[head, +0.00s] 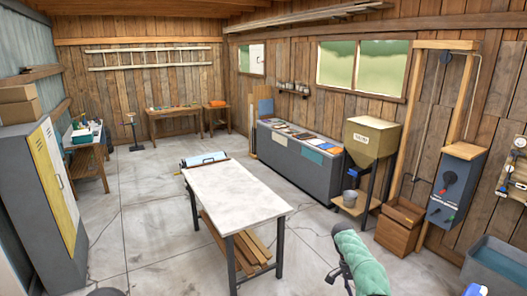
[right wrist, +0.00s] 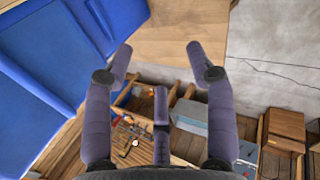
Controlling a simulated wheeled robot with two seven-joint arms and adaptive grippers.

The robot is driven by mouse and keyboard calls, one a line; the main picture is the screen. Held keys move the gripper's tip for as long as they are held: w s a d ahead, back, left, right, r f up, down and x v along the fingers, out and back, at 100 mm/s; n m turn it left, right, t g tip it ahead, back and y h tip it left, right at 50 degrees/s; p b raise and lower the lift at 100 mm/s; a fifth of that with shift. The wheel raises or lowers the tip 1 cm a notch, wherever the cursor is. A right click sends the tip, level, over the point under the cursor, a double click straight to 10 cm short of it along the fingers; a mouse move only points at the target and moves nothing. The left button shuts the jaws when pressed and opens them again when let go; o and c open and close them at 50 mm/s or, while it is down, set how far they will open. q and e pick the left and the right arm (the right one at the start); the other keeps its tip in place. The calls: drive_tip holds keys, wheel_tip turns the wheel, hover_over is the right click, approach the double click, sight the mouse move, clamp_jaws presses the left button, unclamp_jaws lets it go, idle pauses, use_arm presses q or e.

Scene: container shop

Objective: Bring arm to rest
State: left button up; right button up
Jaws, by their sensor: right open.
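My right arm, in a green sleeve, comes in at the bottom of the head view, right of the white-topped table (head: 235,186). Its dark right gripper (head: 337,272) is small there and partly cut by the sleeve. A wooden surface (right wrist: 180,30) shows beyond the tips. My left gripper is not seen; only a dark rounded piece shows at the head view's bottom edge.
A grey chest (head: 300,165), a hopper (head: 372,138) on a stand and a wooden crate (head: 398,232) line the right side. A grey cabinet (head: 35,180) stands left. Planks (head: 240,250) lie under the table. Concrete floor (head: 150,240) is clear left of the table.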

drive_tip(key=s+a+f+n+t+y+b, duration=0.15)
drive_tip(key=s+a+f+b, duration=0.3)
drive_tip(key=f, duration=0.75)
drive_tip(key=s+a+f+n+y+b, duration=0.2)
drive_tip(key=s+a+f+b, duration=0.3)
drive_tip(key=f, duration=0.6)
drive_tip(key=s+a+f+n+t+y+b, duration=0.15)
drive_tip(key=a+f+b, duration=0.35)
drive_tip(key=f, duration=0.7)
drive_tip(key=s+a+f+b, duration=0.3)
drive_tip(key=s+f+b, duration=0.1)
drive_tip(key=s, duration=0.4)
drive_tip(key=s+a+f+t+y+b, duration=0.1)
drive_tip(key=s+a+f+b, duration=0.2)
drive_tip(key=s, duration=0.6)
drive_tip(key=s+a+f+y+b, duration=0.1)
drive_tip(key=s+a+f+b, duration=0.2)
drive_tip(key=s+f+b, duration=0.2)
drive_tip(key=s+f, duration=0.1)
drive_tip(key=s, duration=0.2)
drive_tip(key=shift+s+n+t, duration=0.35)
drive_tip(key=shift+n+t, duration=0.05)
